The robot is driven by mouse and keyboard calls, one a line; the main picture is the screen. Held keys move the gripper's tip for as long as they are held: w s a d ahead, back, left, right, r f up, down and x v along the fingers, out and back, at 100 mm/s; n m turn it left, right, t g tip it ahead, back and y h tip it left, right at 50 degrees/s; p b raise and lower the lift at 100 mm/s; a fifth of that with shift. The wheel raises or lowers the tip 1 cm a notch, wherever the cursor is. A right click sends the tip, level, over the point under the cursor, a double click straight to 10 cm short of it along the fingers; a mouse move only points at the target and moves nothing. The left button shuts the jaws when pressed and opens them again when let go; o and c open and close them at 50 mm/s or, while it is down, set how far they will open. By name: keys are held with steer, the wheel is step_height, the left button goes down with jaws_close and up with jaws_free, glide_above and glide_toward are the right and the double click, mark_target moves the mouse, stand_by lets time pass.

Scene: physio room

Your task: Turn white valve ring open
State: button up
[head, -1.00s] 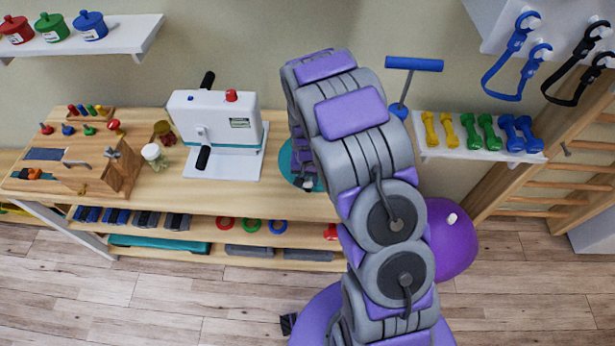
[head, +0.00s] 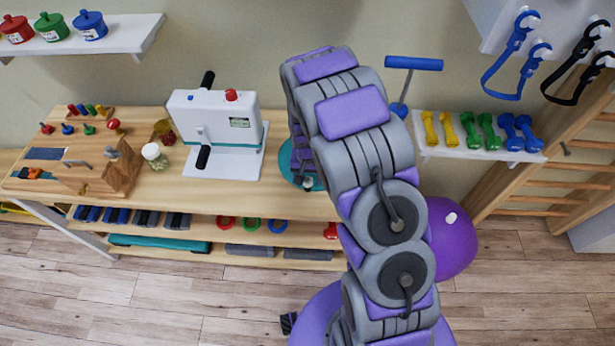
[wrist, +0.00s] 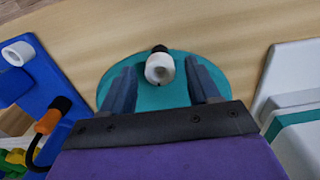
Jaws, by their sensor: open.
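A white, round, ring-like piece (wrist: 160,69) with a dark end behind it stands over a teal round base (wrist: 150,100) in the wrist view. It looks like the white valve ring. My gripper (wrist: 161,76) is open, with one dark finger to each side of the white piece. I see a gap between the piece and each finger. In the head view the teal base (head: 288,163) shows only in part, because my arm covers it and the gripper.
A white machine (head: 215,122) with black handles stands left of the teal base on the wooden bench (head: 225,196). In the wrist view, a blue panel (wrist: 42,82) with a black-and-orange lever (wrist: 50,118) is at the left. A blue T-handle (head: 414,64) stands beyond my arm.

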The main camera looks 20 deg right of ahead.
mark_target(307, 182)
step_height(307, 182, up, 17)
steer(key=p, duration=0.2)
steer(key=shift+f, duration=0.15)
